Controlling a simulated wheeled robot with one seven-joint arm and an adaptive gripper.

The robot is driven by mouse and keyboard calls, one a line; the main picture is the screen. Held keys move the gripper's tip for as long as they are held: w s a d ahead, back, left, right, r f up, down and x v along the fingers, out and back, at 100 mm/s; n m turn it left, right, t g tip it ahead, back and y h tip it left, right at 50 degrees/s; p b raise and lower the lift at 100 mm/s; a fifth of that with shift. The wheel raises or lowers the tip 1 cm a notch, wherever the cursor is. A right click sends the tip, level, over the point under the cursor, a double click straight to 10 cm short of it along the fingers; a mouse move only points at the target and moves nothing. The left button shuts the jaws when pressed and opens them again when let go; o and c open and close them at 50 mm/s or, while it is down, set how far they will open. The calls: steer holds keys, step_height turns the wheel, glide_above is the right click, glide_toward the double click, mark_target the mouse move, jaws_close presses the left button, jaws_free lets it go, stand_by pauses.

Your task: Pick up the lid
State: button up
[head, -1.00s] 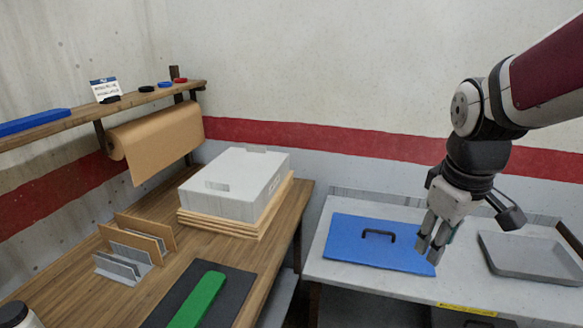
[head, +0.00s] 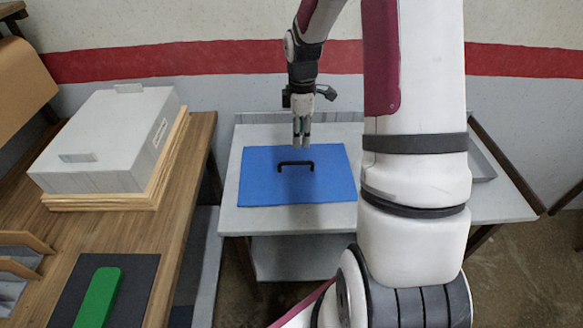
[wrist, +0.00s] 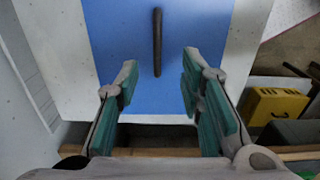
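The lid (head: 260,185) is a flat blue panel with a black bar handle (head: 296,163) in its middle. It lies on the grey-white table (head: 226,205). My gripper (head: 301,140) is above the far part of the lid, behind the handle in the head view. In the wrist view the gripper (wrist: 152,100) is open and empty, with green pads facing each other. The handle (wrist: 157,42) shows ahead of the fingers, roughly in line with the gap between them, and the blue lid (wrist: 115,40) lies around it. The fingers and handle are apart.
A grey tray (head: 481,167) is on the right of the table, partly hidden by my arm. A wooden bench on the left holds a grey bin (head: 110,140) on wooden boards and a green bar (head: 98,297) on a dark mat. A yellow object (wrist: 275,105) shows in the wrist view.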

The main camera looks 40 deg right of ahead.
mark_target(296, 163)
step_height(296, 163, down, 7)
steer(key=shift+r, duration=0.1)
steer(key=shift+w+a+f, duration=0.1)
steer(key=shift+w+f, duration=0.05)
steer(key=shift+f, duration=0.7)
steer(key=shift+w+a+f, duration=0.1)
steer(key=shift+f, duration=0.8)
steer(key=shift+w+a+f, duration=0.1)
steer(key=shift+w+f, duration=0.05)
steer(key=shift+f, duration=0.7)
jaws_close()
